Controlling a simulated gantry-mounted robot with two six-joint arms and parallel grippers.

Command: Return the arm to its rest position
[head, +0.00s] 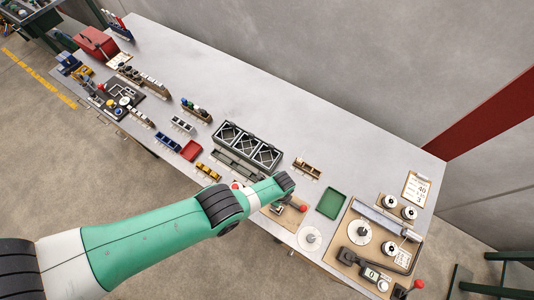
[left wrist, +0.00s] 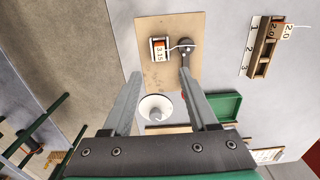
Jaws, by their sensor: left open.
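My left arm (head: 150,240), green with dark joints, reaches in from the lower left in the head view. Its wrist (head: 284,181) is over the front part of the long grey table (head: 270,105). Its jaws cannot be made out there. In the left wrist view my left gripper (left wrist: 160,75) has its two grey fingers apart, with nothing held between them. Beyond the fingertips lies a tan board (left wrist: 160,25) with a spool marked 3.15 (left wrist: 159,49) and a dark round fixture (left wrist: 185,50). My right gripper is not in view.
A white disc (head: 310,238), green tray (head: 330,203) and wooden holder (head: 306,168) stand near the wrist. A dark rack (head: 247,146) is behind it. The table's back strip is bare.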

